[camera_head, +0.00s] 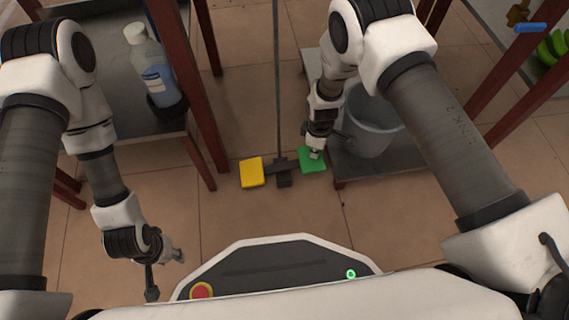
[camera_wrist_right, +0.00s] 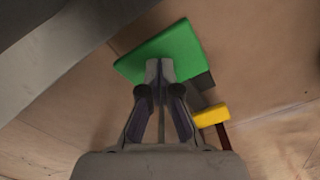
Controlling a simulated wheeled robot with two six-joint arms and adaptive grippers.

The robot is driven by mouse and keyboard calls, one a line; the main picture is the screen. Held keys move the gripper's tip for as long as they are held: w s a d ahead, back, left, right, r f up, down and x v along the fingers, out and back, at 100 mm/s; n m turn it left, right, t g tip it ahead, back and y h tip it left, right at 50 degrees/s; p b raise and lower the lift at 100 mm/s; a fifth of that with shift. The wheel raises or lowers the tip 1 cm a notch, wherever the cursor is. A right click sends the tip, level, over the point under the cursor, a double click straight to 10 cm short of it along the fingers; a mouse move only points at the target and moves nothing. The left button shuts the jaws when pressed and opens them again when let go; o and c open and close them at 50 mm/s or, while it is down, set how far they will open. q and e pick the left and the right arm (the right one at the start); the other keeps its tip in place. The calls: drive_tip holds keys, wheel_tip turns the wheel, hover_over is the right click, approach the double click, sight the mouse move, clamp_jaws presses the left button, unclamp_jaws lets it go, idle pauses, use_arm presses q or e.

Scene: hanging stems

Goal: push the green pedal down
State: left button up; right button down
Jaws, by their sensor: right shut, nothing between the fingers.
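The green pedal (camera_head: 312,160) is low near the floor, to the right of a dark pedal base (camera_head: 283,172) in the head view. It fills the upper middle of the right wrist view (camera_wrist_right: 165,50). My right gripper (camera_head: 315,154) is shut and empty, with its fingertips over the green pedal. In the right wrist view its fingertips (camera_wrist_right: 160,66) overlap the pedal's near edge; whether they touch it I cannot tell. My left gripper (camera_head: 166,268) hangs at the lower left, far from the pedal, with its fingers apart.
A yellow pedal (camera_head: 251,172) sits left of the base and also shows in the right wrist view (camera_wrist_right: 211,116). A thin upright pole (camera_head: 277,80) rises from the base. A grey bucket (camera_head: 372,125) stands on a low shelf right of my right gripper. A bottle (camera_head: 149,65) stands at left.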

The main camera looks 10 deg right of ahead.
drive_tip(key=shift+f+b, duration=1.1)
drive_tip(key=shift+f, duration=0.9)
wheel_tip(320, 180, up, 10)
drive_tip(key=p, duration=1.1)
drive_tip(key=shift+r, duration=0.15)
